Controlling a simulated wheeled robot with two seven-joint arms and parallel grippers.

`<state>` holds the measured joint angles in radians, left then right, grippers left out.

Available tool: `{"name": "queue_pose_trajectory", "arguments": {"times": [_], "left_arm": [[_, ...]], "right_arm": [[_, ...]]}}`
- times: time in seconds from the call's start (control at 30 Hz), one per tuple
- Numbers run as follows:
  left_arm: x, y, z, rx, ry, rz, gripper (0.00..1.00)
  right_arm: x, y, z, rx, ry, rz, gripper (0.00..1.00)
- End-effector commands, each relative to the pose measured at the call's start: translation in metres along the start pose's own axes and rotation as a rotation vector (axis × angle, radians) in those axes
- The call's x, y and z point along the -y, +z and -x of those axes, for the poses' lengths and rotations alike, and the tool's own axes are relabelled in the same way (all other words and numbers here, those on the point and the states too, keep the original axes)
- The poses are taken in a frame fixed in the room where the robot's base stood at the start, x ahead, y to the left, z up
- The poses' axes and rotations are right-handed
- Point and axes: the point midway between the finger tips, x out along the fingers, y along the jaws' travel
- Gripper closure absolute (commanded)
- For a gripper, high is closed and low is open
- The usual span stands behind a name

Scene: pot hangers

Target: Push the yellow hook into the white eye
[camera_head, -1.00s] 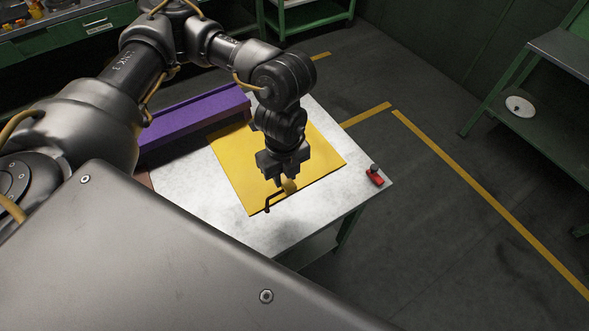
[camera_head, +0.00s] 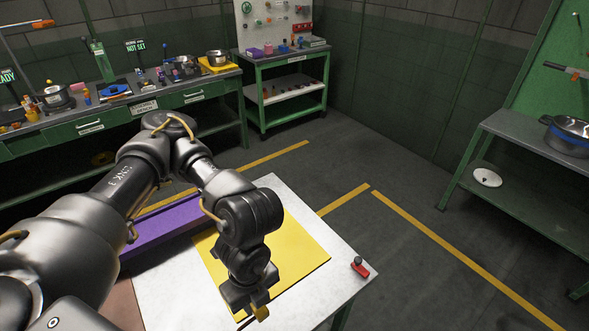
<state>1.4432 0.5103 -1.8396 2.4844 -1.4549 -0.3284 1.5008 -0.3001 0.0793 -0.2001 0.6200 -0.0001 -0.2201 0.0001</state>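My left gripper (camera_head: 252,304) points down over the front part of a yellow mat (camera_head: 296,252) on a light metal table (camera_head: 170,295). A small yellow piece (camera_head: 262,314) shows at its fingertips, with a thin dark rod (camera_head: 244,322) beside it; this looks like the yellow hook, held in the shut fingers. The fingers are small and partly cut off by the bottom edge. I cannot make out the white eye. My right gripper is not in view.
A purple channel-shaped block (camera_head: 165,228) lies along the table's back left. A small red item with a dark knob (camera_head: 359,267) sits at the right corner. A green shelf (camera_head: 545,190) stands right, with a pot (camera_head: 568,137) and a white disc (camera_head: 487,177). A cluttered bench (camera_head: 120,108) is behind.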

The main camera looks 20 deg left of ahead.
Motion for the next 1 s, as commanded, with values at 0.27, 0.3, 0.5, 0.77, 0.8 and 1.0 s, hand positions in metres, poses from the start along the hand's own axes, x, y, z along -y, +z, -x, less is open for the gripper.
{"name": "queue_pose_trajectory", "arguments": {"times": [0.27,0.3,0.5,0.77,0.8,1.0], "left_arm": [[0.037,0.018,-0.039,0.003,0.005,0.679,0.98],[0.043,0.022,-0.045,0.002,0.005,0.798,0.98],[0.068,0.042,-0.067,0.002,0.001,1.29,0.98],[0.08,0.053,-0.076,-0.002,-0.002,1.539,0.98],[0.08,0.053,-0.076,-0.002,-0.001,1.545,0.98],[0.083,0.051,-0.075,-0.002,-0.001,1.535,0.98]], "right_arm": [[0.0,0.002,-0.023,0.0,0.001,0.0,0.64],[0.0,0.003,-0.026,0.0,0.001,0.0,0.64],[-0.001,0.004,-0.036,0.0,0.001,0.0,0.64],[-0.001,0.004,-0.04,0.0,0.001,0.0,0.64],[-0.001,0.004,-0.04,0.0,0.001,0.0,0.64],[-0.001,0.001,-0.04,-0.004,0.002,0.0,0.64]]}}
